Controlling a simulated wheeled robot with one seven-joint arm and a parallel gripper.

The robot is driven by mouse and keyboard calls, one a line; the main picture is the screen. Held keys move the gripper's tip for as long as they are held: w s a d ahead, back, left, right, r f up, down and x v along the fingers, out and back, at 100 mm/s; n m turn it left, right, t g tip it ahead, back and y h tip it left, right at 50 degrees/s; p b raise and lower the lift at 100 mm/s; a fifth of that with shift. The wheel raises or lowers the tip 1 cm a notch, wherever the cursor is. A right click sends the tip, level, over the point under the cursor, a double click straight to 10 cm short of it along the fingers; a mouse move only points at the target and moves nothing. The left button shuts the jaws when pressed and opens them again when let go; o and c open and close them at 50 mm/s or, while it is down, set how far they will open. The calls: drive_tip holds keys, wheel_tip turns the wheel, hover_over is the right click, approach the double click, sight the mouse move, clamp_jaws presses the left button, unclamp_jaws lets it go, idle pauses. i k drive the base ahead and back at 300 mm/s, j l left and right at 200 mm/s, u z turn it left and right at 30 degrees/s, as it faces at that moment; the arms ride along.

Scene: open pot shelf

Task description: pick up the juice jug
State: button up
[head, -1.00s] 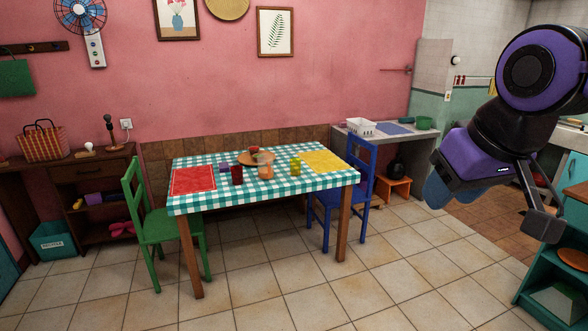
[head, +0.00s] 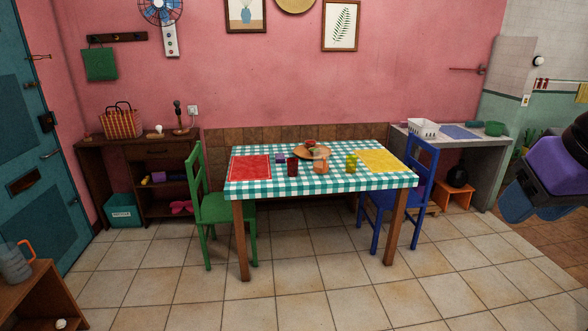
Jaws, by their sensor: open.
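A small orange, jug-like vessel (head: 321,166) stands on the checked table near its middle, in front of a wooden plate; it is too small to tell for sure whether this is the juice jug. A clear greyish pitcher with an orange handle (head: 15,262) stands on a low wooden shelf at the lower left, partly cut off by the picture edge.
The table (head: 320,190) has a green chair (head: 215,207) at its left and a blue chair (head: 413,190) at its right. A dark red cup (head: 293,167) and a yellow-green cup (head: 351,164) stand near the orange vessel. The tiled floor in front is clear.

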sight(321, 156)
drive_tip(key=i+j, duration=0.2)
drive_tip(key=i, duration=0.55)
drive_tip(key=i+j, duration=0.15)
drive_tip(key=i, duration=0.6)
drive_tip(key=i+j+u, duration=0.1)
drive_tip(key=i, duration=0.7)
drive_tip(key=i+j, duration=0.25)
drive_tip(key=i, duration=0.5)
